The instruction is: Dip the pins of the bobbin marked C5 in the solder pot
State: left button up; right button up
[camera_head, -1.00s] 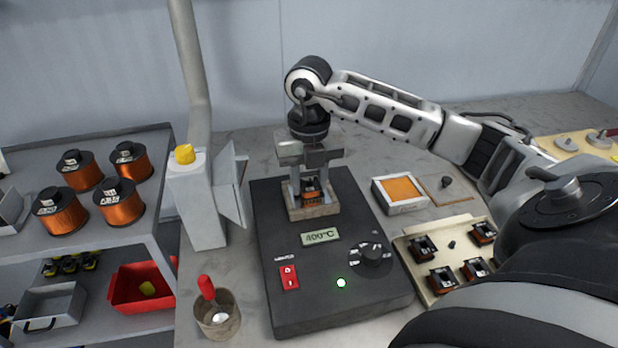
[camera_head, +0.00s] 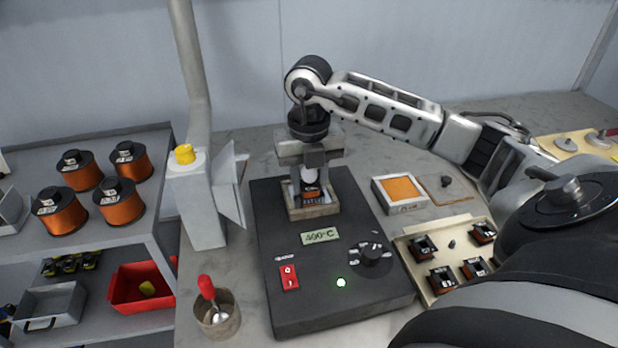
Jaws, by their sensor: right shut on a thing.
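My right gripper (camera_head: 311,181) points down over the solder pot (camera_head: 313,213), a square, pale-rimmed well at the back of a black heater unit. It is shut on a small bobbin (camera_head: 311,191) with orange winding and a dark base. The bobbin sits at the mouth of the pot, inside its rim as seen from here. Its pins are hidden, and I cannot tell whether they touch the solder. Its marking is too small to read. My left gripper is not in view.
The heater unit (camera_head: 335,300) shows 400°C, with a red switch and a knob. To its right are a box with an orange pad (camera_head: 399,191) and a tray of several bobbins (camera_head: 455,288). To its left are a grey fume extractor (camera_head: 203,215) and a cup with a red-handled tool (camera_head: 218,318).

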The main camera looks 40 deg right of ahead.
dwell(0.5)
jog(key=shift+r+p, duration=2.25)
jog(key=shift+r, duration=0.55)
